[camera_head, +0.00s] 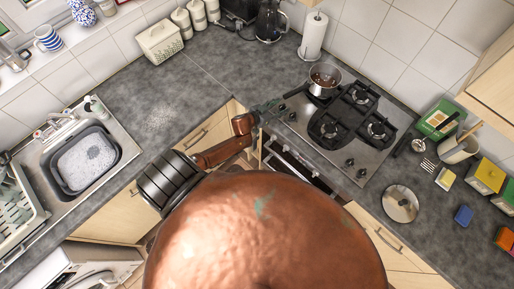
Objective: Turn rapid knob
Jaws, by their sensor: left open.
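The gas hob (325,150) is set into the grey worktop right of centre. Small dark knobs sit along its front edge: two near the left corner, one of them a left knob (293,117), and two near the right corner, one of them a right knob (349,162). I cannot read which is the rapid knob. My left gripper (268,107) is open at the hob's left front corner, close beside the left knobs. I cannot tell whether it touches one. My right gripper is not in view.
A saucepan (323,80) stands on the back left burner. The sink (85,160) holds a soapy basin at left. A lid (400,203), a fork and sponges lie on the right worktop. The worktop between sink and hob is clear. The lower middle of the view is blocked.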

